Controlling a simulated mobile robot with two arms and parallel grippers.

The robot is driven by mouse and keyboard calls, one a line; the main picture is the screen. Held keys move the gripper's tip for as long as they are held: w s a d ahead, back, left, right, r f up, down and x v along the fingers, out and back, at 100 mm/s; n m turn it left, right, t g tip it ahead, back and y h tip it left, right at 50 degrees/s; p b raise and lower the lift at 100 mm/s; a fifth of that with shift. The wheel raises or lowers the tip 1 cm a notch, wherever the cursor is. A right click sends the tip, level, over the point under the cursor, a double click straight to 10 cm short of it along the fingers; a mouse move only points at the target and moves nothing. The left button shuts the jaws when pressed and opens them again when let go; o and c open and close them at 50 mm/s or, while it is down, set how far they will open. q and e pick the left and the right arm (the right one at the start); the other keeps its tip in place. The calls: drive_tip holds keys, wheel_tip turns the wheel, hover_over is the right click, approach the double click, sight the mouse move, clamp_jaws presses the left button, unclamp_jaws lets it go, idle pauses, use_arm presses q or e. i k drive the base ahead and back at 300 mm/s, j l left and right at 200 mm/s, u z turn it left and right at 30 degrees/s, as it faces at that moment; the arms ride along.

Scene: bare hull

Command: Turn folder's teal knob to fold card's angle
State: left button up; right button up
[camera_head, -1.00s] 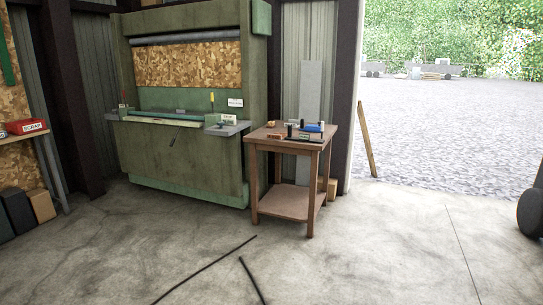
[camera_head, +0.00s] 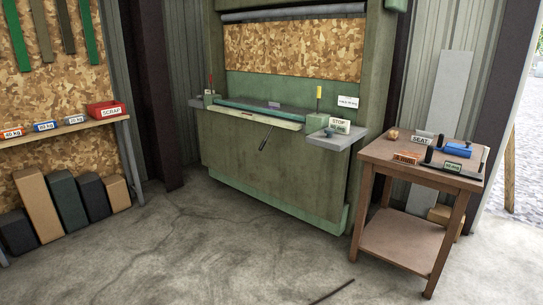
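The folder is the large green machine (camera_head: 260,170) against the back wall. Its teal beam (camera_head: 255,110) runs across the front above a pale ledge. A small card (camera_head: 347,102) is fixed on its right face; its writing is too small to read. A grey side shelf (camera_head: 338,137) at its right end bears a STOP block (camera_head: 340,125) and a small green piece (camera_head: 329,132) that may be the knob; I cannot tell. A yellow-handled upright (camera_head: 319,92) stands behind them. A dark lever (camera_head: 265,139) hangs at the front. Neither gripper is in view.
A wooden table (camera_head: 403,160) at right holds a SEAT sign (camera_head: 422,139), a blue object (camera_head: 458,149) and small blocks. At left, a shelf (camera_head: 60,132) carries weights and a red SCRAP bin (camera_head: 106,110).

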sight(328, 131)
drive_tip(key=i+j+z, duration=0.1)
drive_tip(key=i+z, duration=0.15)
drive_tip(key=i, duration=0.35)
drive_tip(key=i+j+z, duration=0.2)
drive_tip(key=i, duration=0.4)
drive_tip(key=i+j+z, duration=0.25)
drive_tip(key=i, duration=0.35)
drive_tip(key=i+j+z, duration=0.25)
drive_tip(key=i+j, duration=0.2)
drive_tip(key=i, duration=0.1)
